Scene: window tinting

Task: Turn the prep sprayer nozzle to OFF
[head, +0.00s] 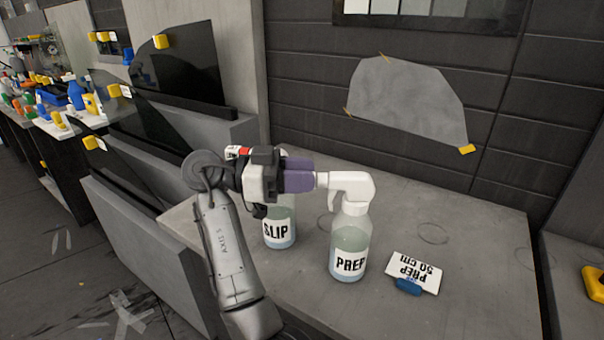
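The prep sprayer (349,240) is a clear bottle with a white trigger head and a PREP label. It stands upright on the grey bench. Its white nozzle (322,180) points left.
The SLIP bottle (280,229) stands just left of the prep sprayer, partly behind my gripper. A PREP 50 CM card (415,272) with a blue clip lies to the right. The bench (470,235) is clear at its right.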

